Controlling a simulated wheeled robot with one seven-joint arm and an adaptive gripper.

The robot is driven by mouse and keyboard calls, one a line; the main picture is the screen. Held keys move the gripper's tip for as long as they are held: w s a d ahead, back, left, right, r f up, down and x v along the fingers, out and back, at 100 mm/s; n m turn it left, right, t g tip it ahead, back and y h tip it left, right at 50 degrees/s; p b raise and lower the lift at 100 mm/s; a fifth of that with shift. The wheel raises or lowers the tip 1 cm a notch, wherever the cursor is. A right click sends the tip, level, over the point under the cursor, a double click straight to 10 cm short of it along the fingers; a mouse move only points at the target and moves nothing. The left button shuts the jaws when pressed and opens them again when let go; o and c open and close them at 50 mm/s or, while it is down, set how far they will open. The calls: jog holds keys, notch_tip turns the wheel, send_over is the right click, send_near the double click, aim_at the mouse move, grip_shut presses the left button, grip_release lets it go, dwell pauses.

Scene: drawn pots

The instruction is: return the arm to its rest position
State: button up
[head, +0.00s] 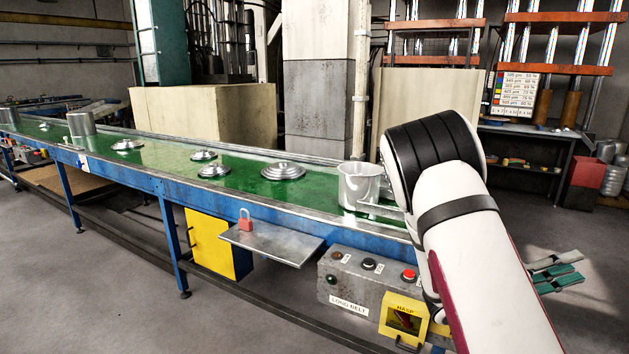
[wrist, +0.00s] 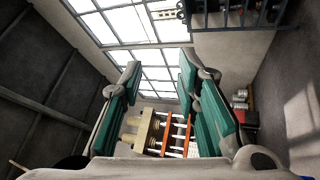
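My white arm (head: 470,240) with black bands rises at the right of the head view, bent at a joint beside the end of the conveyor. My gripper (head: 575,268) with green pads shows past the arm's right side, over the grey floor. In the wrist view my gripper (wrist: 160,75) has its two fingers apart with nothing between them. Windows and distant orange racks show through the gap. The wrist itself is hidden behind the arm in the head view.
The green conveyor (head: 235,180) carries several lids and a pot (head: 358,185) close to my arm. A red padlock (head: 246,224) stands on a metal shelf (head: 275,243). A control box (head: 350,280) and a yellow hasp box (head: 404,318) sit below.

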jog(key=s+a+m+g+y, duration=0.2)
jog(key=s+a+m+y, duration=0.1)
jog(key=s+a+y, duration=0.8)
jog(key=s+a+r+n+t+y, duration=0.3)
jog(key=a+t+y, duration=0.1)
jog(key=a, duration=0.6)
jog(key=s+a+r+n+t+y, duration=0.3)
jog(key=a+t+y, duration=0.2)
jog(key=a, duration=0.6)
jog(key=shift+s+r+t+y, duration=0.3)
jog(key=shift+s+y, duration=0.05)
jog(key=shift+y, duration=0.35)
